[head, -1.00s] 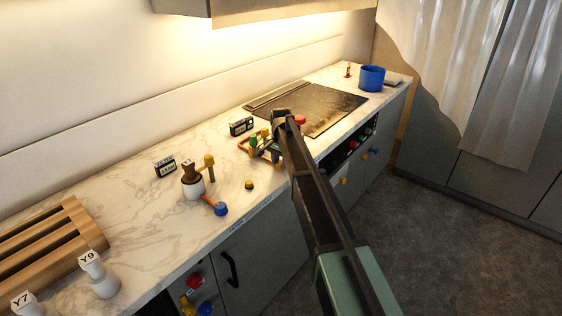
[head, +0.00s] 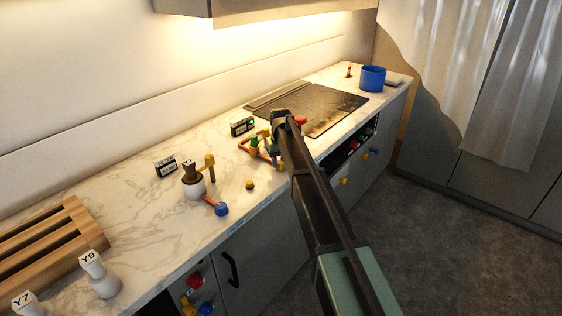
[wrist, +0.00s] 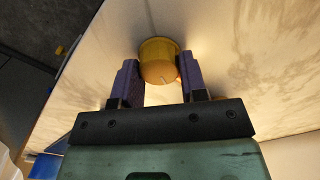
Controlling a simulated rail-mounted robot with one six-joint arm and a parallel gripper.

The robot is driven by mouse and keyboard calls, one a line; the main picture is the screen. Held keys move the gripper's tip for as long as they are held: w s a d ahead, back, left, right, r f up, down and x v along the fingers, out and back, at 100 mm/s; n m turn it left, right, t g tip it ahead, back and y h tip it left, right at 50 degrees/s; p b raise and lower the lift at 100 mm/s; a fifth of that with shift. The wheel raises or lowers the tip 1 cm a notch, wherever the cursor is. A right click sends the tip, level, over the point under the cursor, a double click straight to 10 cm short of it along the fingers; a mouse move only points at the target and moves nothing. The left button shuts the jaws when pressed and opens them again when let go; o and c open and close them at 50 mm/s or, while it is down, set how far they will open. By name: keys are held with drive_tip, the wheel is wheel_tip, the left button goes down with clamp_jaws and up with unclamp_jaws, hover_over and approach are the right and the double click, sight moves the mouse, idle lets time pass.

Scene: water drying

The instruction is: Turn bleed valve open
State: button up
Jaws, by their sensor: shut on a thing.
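A round yellow knob (wrist: 158,61) stands between the two purple fingers of my gripper (wrist: 160,82) in the wrist view. The fingers are shut on its sides. In the head view my gripper (head: 274,157) is low over the counter, at the right end of a small orange pipe assembly (head: 247,149) with green and yellow parts. A bit of yellow shows under the fingers, but my arm hides much of this spot. Whether the valve is open cannot be told.
The marble counter (head: 135,210) holds a small yellow knob (head: 250,184), a brown-topped white pot (head: 193,185), a blue knob (head: 221,209) and two small black displays (head: 241,126) (head: 165,165). A dark cooktop (head: 315,105) and blue pot (head: 372,78) lie farther back.

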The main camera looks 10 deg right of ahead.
sight(280, 162)
drive_tip(key=shift+n, duration=1.9)
drive_tip(key=o, duration=0.9)
drive_tip(key=shift+r, duration=0.1)
wheel_tip(280, 162, up, 11)
drive_tip(key=p, duration=1.1)
drive_tip(key=shift+f, duration=0.2)
